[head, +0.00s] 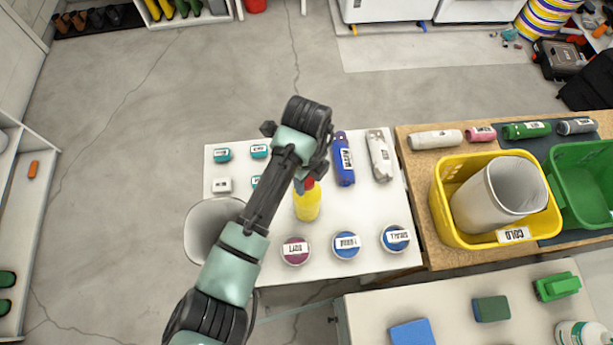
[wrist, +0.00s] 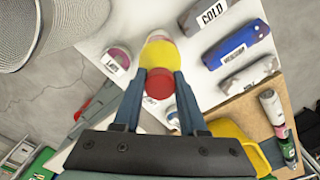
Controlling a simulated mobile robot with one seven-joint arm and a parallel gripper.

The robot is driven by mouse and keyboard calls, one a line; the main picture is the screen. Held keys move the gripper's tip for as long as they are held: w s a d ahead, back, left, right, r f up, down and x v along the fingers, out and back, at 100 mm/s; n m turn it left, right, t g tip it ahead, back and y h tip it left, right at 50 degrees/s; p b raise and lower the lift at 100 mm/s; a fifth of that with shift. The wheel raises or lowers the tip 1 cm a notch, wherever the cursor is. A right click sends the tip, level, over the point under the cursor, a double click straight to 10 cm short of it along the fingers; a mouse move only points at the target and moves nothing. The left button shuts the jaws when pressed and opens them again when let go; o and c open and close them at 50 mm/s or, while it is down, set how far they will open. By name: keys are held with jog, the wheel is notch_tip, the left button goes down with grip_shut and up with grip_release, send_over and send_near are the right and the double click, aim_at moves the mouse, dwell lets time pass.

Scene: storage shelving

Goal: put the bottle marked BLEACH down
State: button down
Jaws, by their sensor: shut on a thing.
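My gripper (wrist: 160,82) is shut on a yellow bottle (head: 307,205) with a red cap (wrist: 159,84). In the wrist view the fingers are on either side near the cap, and the bottle's yellow body (wrist: 161,52) extends away from them. No word can be read on this bottle, so I cannot confirm that it is marked BLEACH. In the head view it is over the white table (head: 375,262), behind the labelled round tubs. I cannot tell whether its base touches the table. My arm hides part of the gripper in the head view.
Round tubs (head: 346,246) line the table's near edge. Small teal boxes (head: 222,155) are at the left. A yellow basket (head: 447,229) stands on the wooden table. A grey bin (head: 200,232) is left.

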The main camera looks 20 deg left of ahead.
jog(key=shift+f, duration=0.35)
jog(key=shift+c, duration=2.3)
grip_release()
notch_tip(320, 180, up, 12)
jog(key=shift+b, duration=0.3)
jog(key=shift+w+d, duration=0.1)
